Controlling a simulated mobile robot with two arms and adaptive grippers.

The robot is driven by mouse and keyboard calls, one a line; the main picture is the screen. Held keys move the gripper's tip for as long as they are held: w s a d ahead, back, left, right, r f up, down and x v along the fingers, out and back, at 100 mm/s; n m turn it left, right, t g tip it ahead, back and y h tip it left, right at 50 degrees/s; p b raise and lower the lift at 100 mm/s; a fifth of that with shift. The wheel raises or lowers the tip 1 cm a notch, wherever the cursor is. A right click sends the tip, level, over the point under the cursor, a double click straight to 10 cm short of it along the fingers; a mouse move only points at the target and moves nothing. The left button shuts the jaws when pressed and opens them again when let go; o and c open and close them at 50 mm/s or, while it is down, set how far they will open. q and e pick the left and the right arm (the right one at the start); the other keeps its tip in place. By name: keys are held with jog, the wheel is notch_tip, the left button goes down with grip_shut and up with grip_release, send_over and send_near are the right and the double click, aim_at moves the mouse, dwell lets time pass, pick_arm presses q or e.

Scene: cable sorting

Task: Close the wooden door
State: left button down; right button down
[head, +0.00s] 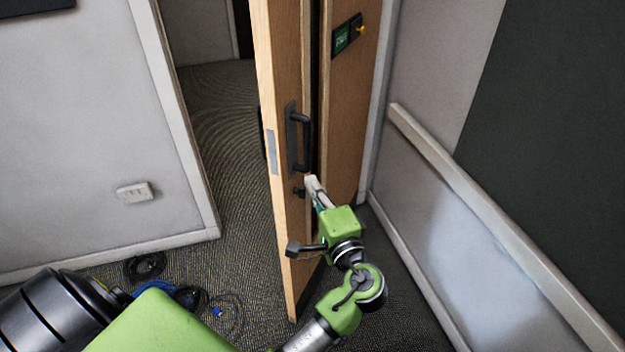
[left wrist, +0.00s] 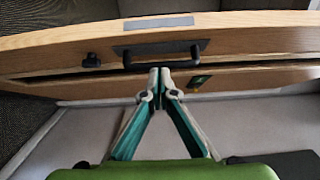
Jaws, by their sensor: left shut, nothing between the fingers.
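The wooden door (head: 284,222) stands open in the head view, seen nearly edge-on, with the doorway gap to its left. A dark pull handle (head: 300,140) is on its face, with a small dark lock knob below it. My left gripper (head: 311,180) is shut and empty, its tips close to the door just below the handle. In the left wrist view the door (left wrist: 60,42) runs across the top and the closed fingertips (left wrist: 160,72) point at the handle (left wrist: 160,55). I cannot tell whether they touch it. My right gripper is not in view.
The door frame (head: 172,110) and a grey wall with a socket (head: 134,192) are at left. Coiled cables (head: 190,297) lie on the carpet at lower left. A wall with a pale rail (head: 480,205) is close on the right. Carpet shows through the doorway.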

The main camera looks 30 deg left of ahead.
aim_at(283, 152)
pick_arm(q)
jog(key=p+x, duration=0.1)
jog(key=x, duration=0.2)
jog(key=s+p+x, duration=0.1)
jog(key=x, duration=0.2)
jog(key=a+p+x, duration=0.1)
jog(key=p+x, duration=0.1)
jog(key=x, duration=0.1)
jog(key=shift+s+a+r, duration=0.15)
jog(key=shift+s, duration=0.05)
jog(key=shift+s+a, duration=0.2)
jog(key=shift+a, duration=0.35)
jog(key=shift+w, duration=0.1)
